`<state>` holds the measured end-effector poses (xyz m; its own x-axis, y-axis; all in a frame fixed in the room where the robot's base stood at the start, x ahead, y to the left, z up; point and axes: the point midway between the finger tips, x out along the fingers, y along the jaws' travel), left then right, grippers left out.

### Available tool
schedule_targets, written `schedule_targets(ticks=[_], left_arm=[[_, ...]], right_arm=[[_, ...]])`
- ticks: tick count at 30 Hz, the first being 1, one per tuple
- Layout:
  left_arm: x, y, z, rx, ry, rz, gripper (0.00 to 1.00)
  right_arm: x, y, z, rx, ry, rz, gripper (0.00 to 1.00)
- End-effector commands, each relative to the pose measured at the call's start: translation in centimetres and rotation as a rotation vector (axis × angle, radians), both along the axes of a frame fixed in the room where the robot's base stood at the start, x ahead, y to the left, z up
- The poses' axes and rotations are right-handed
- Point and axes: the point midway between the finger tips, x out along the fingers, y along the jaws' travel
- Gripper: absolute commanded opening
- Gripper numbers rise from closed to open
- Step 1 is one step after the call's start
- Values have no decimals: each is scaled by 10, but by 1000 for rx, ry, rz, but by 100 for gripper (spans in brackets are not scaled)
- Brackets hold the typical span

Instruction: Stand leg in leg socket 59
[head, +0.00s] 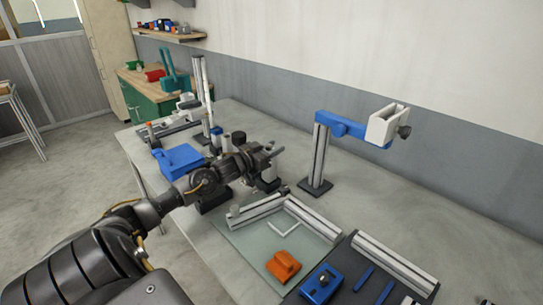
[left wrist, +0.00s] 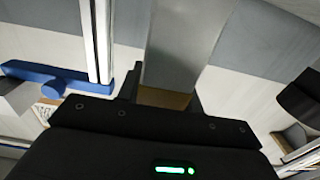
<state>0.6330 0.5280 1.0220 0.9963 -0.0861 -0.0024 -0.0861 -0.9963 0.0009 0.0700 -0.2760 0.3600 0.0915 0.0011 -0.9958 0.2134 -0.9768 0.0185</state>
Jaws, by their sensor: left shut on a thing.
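My left gripper (head: 266,170) is over the middle of the workbench, its fingers small and partly hidden by its own arm in the head view. In the left wrist view the left gripper (left wrist: 165,98) is shut on a broad grey metallic bar (left wrist: 182,45), which I take to be the leg. The bar runs away from the fingers to the top of that picture. In the head view I cannot clearly make out the held bar. I cannot tell which place is leg socket 59; no label is readable. My right gripper is not in view.
A post with a blue arm (head: 345,125) and white head stands behind. A pale green mat (head: 245,243) bears metal rails and an orange block (head: 284,266). A dark board (head: 345,285) holds blue parts. A blue box (head: 180,160) is left. The bench's right rear is clear.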

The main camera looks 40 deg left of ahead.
Motion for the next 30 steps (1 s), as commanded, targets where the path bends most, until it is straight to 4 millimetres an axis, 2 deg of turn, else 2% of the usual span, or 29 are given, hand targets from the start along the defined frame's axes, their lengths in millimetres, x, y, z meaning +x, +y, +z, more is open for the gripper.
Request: schedule_targets(ticks=[5,12,23,24,28,30], left_arm=[[2,4,-4,0,-2,1,0],[3,5,-33,0,-2,1,0],[3,5,-38,1,-3,0,0],[3,5,-39,1,-1,0,39],[3,5,-38,1,-1,0,56],[3,5,-38,1,-1,0,58]], right_arm=[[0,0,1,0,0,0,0],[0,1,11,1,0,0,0],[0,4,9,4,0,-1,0],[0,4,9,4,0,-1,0],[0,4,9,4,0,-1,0],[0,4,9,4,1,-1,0]])
